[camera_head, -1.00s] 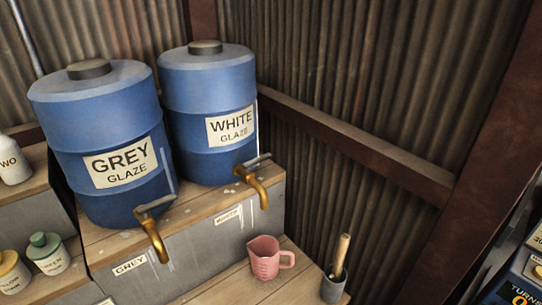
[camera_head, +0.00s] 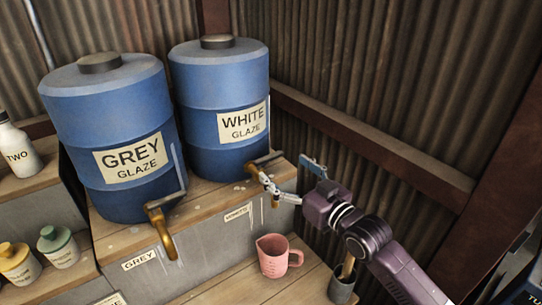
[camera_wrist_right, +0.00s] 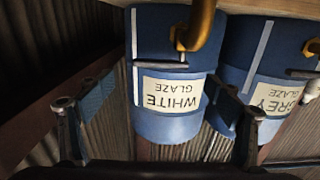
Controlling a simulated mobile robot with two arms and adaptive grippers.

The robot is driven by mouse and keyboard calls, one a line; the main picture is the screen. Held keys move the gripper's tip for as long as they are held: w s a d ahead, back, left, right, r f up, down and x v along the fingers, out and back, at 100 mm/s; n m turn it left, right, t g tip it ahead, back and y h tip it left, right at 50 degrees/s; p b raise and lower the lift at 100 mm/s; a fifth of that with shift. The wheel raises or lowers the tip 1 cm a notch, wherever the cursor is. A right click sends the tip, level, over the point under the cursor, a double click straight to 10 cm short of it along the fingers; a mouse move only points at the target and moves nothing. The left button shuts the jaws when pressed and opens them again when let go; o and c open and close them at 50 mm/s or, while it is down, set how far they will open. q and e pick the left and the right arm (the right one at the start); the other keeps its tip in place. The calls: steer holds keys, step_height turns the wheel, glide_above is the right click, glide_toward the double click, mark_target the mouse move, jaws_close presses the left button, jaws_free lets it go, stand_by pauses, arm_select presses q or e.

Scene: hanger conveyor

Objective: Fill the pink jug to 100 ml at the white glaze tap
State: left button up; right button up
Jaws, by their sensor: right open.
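The pink jug (camera_head: 272,262) stands upright on the lower wooden shelf, below the white glaze tap, its handle to the right. I cannot tell its contents. The white glaze tap (camera_head: 251,168) sits on the blue white-glaze drum (camera_head: 205,150), partly hidden by my right gripper. In the right wrist view, which is upside down, the brass tap (camera_wrist_right: 200,22) is at the top, above the WHITE label. My right gripper (camera_head: 290,178) is open and empty beside the tap, above the jug; its fingers (camera_wrist_right: 160,100) are spread apart. My left gripper is not in view.
The grey glaze drum (camera_head: 115,145) with its brass tap (camera_head: 163,235) stands to the left. A pot with a wooden handle (camera_head: 342,290) is right of the jug, close under my right arm. Corrugated walls and a brown beam (camera_head: 375,145) are close behind.

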mark_target(271, 158)
steer(key=p+x, duration=0.1)
steer(key=x, duration=0.6)
steer(key=shift+a+p, duration=0.15)
steer(key=shift+p, duration=0.15)
steer(key=shift+w, duration=0.1)
